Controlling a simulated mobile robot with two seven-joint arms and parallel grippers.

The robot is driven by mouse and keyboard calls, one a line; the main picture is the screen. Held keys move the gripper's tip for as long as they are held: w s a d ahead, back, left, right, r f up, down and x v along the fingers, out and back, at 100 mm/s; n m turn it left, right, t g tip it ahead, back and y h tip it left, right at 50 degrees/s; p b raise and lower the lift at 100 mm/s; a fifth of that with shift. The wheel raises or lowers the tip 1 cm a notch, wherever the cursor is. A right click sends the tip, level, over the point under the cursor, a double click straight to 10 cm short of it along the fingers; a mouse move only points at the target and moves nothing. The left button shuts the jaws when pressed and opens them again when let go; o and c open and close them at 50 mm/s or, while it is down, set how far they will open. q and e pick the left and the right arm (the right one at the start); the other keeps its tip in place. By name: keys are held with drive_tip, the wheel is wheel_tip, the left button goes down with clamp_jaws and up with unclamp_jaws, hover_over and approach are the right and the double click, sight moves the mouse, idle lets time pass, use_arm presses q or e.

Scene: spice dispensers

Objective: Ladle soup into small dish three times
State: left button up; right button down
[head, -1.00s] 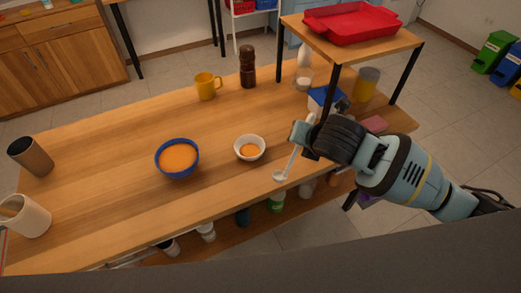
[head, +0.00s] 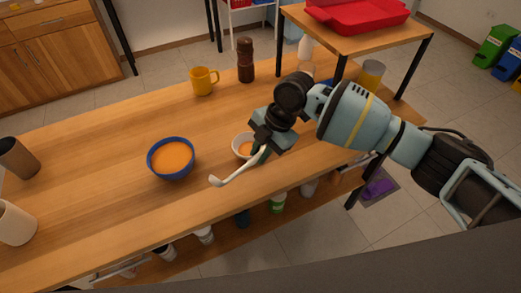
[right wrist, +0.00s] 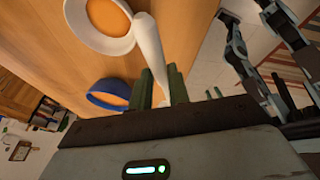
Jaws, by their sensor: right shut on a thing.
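My right gripper (head: 266,146) is shut on the handle of a white ladle (head: 236,172). The ladle's head end points left and lies in front of the small dish. The small white dish (head: 236,142) holds some orange soup and is partly hidden behind my right gripper. The blue bowl (head: 149,160) of orange soup stands left of the dish, apart from the ladle. In the right wrist view the white ladle (right wrist: 150,45) rises from between the fingers (right wrist: 163,88), with the dish (right wrist: 75,30) and the blue bowl (right wrist: 103,101) beside it.
A yellow mug (head: 202,81) and a brown pepper mill (head: 245,60) stand at the back of the table. A raised shelf (head: 400,37) with a red tray (head: 357,14) is at the right. Two cups stand at the left edge. The table between the blue bowl and those cups is clear.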

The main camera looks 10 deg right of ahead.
use_arm(q)
drive_tip(key=shift+f, duration=0.1)
use_arm(e)
drive_tip(key=shift+f, duration=0.2)
